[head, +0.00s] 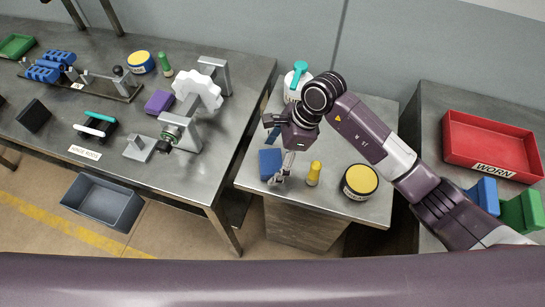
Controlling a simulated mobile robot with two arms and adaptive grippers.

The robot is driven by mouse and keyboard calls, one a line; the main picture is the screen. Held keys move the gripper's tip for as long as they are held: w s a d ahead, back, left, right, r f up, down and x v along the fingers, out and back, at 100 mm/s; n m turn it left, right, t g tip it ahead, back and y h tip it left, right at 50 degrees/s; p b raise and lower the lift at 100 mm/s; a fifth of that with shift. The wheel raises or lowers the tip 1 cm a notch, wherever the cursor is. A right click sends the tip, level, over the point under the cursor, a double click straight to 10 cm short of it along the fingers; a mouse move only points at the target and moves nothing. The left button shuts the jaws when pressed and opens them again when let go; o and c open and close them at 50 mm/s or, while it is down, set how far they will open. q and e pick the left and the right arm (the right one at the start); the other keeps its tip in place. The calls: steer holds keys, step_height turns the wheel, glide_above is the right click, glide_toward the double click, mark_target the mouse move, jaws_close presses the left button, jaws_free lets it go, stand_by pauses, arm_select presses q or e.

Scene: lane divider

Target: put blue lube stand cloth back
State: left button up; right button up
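A blue block-like item (270,164), possibly the folded blue cloth, lies at the left edge of the small metal stand (330,205) in the middle. My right gripper (285,172) reaches over this stand from the right. Its grey fingers point down just right of the blue item. I cannot tell whether they touch it or how far apart they are. Another bit of blue (272,137) shows behind, partly hidden by my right wrist. My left gripper is not in view.
The stand also holds a yellow bottle (313,174), a yellow-lidded tub (360,182) and a white container with a teal top (298,76). A cluttered bench (75,160) stands left, with a grey bin (102,201) below. A red tray (490,146) is right.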

steer(key=shift+r, duration=0.2)
steer(key=shift+w+d+r, duration=0.1)
steer(key=shift+d+r, duration=0.1)
steer(key=shift+r, duration=0.1)
steer(key=b+v, duration=0.2)
steer(key=v, duration=0.9)
steer(key=shift+s, duration=0.25)
